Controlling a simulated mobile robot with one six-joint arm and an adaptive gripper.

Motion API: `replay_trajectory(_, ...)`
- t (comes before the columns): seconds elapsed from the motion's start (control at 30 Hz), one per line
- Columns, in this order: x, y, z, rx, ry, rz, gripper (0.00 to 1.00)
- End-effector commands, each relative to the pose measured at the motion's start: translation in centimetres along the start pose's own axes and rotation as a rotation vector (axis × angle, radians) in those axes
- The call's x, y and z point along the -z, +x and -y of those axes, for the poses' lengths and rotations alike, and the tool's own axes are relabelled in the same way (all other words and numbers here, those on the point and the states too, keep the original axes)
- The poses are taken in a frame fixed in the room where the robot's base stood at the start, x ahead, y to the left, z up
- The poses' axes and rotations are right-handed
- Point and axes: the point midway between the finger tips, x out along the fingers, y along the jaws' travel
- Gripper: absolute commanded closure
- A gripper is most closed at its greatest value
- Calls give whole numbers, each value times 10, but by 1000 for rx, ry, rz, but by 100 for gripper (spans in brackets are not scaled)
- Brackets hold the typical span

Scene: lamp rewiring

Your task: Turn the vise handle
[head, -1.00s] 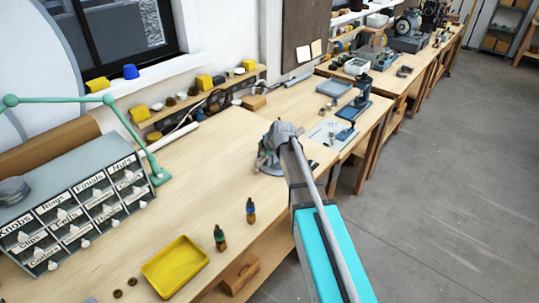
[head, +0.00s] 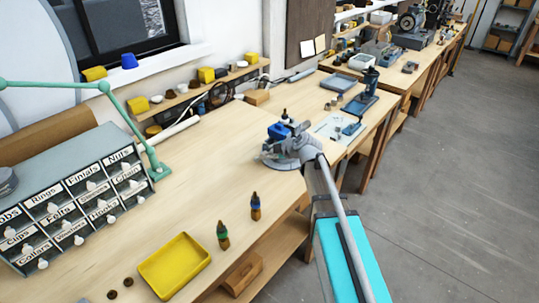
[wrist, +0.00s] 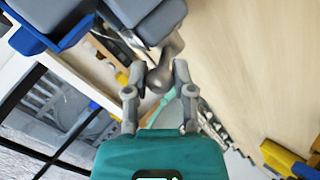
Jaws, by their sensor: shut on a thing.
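The vise (head: 277,131) stands near the far right corner of the near bench, its blue body partly hidden by my arm in the head view. In the wrist view, the vise's blue and grey jaws (wrist: 68,22) fill the upper left. The vise handle (wrist: 160,80) is a grey metal bar with a rounded end, and it sits between my fingers. My gripper (wrist: 158,70) is shut on this handle. In the head view my gripper (head: 303,147) is at the vise's right side, and its fingers are not clear there.
The bench middle is clear. A second bench holds a blue-based tool (head: 366,98).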

Motion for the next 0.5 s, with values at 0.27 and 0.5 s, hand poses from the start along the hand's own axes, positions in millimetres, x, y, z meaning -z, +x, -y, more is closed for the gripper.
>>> replay_trajectory(0.27,0,1,1,-21,-2,-11,100)
replay_trajectory(0.5,2,2,0,-22,-4,-13,100)
